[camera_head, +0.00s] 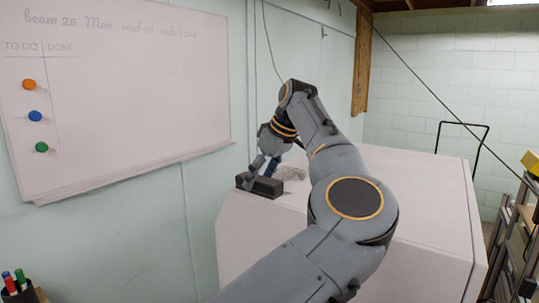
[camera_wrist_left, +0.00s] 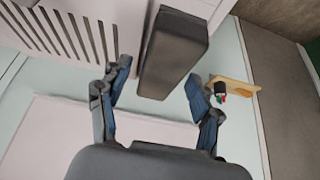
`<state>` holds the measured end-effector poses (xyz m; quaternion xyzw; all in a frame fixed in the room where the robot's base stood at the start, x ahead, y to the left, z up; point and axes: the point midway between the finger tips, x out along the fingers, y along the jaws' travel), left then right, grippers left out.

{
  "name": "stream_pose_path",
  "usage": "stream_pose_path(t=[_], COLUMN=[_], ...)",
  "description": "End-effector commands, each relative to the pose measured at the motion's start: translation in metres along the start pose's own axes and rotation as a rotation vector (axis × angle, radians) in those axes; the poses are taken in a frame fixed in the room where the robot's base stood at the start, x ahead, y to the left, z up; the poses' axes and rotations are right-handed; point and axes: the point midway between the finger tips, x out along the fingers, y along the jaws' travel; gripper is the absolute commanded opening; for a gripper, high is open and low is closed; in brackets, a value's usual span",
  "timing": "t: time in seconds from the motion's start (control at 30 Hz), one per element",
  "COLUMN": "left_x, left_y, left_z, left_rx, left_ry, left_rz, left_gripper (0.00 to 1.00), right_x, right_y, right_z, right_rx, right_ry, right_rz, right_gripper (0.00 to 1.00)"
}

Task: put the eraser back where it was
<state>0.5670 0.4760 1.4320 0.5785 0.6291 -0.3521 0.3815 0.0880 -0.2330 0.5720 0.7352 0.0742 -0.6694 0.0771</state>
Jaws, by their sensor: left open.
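The eraser (camera_head: 262,186) is a dark block lying on the near left corner of the white cabinet's top, close to the wall. In the left wrist view the eraser (camera_wrist_left: 174,52) is a dark grey block, its near end between the lines of my fingers. My left gripper (camera_head: 262,168) is at the eraser from above; its fingers (camera_wrist_left: 158,80) are spread, one to each side of the block. I cannot tell whether they touch it. My right gripper is not in view.
The whiteboard (camera_head: 130,110) hangs on the left wall with orange, blue and green magnets. A dark cup of markers (camera_head: 20,286) is at the lower left. The white cabinet (camera_head: 430,195) has a slotted vent (camera_wrist_left: 60,30) beside the eraser. Shelving stands at the right.

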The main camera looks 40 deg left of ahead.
Motion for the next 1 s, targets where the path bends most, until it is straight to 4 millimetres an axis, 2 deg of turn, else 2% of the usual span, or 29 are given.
stream_pose_path(t=[0.03, 0.07, 0.17, 0.3, 0.5, 0.7, 1.0], left_x=[-0.011, -0.012, -0.033, -0.068, -0.105, -0.121, -0.125], left_y=[0.0, 0.001, 0.001, 0.0, 0.0, 0.0, 0.0], left_z=[-0.006, -0.003, -0.002, -0.003, -0.004, -0.003, -0.003], left_rx=[-0.001, 0.001, 0.002, 0.0, 0.001, -0.001, -0.001], left_ry=[0.001, 0.001, 0.002, 0.003, 0.001, -0.001, 0.0], left_rz=[0.001, 0.004, 0.007, 0.005, 0.002, -0.001, -0.001], left_gripper=[0.64, 0.64, 0.64, 0.64, 0.64, 0.64, 0.64], right_x=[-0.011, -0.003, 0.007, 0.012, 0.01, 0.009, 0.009], right_y=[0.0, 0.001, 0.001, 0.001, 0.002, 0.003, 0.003], right_z=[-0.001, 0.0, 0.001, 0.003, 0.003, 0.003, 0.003], right_rx=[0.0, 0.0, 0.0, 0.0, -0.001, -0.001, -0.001], right_ry=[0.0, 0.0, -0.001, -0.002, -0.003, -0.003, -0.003], right_rz=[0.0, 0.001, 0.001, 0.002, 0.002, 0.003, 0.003], right_gripper=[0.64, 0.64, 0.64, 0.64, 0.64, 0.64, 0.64])
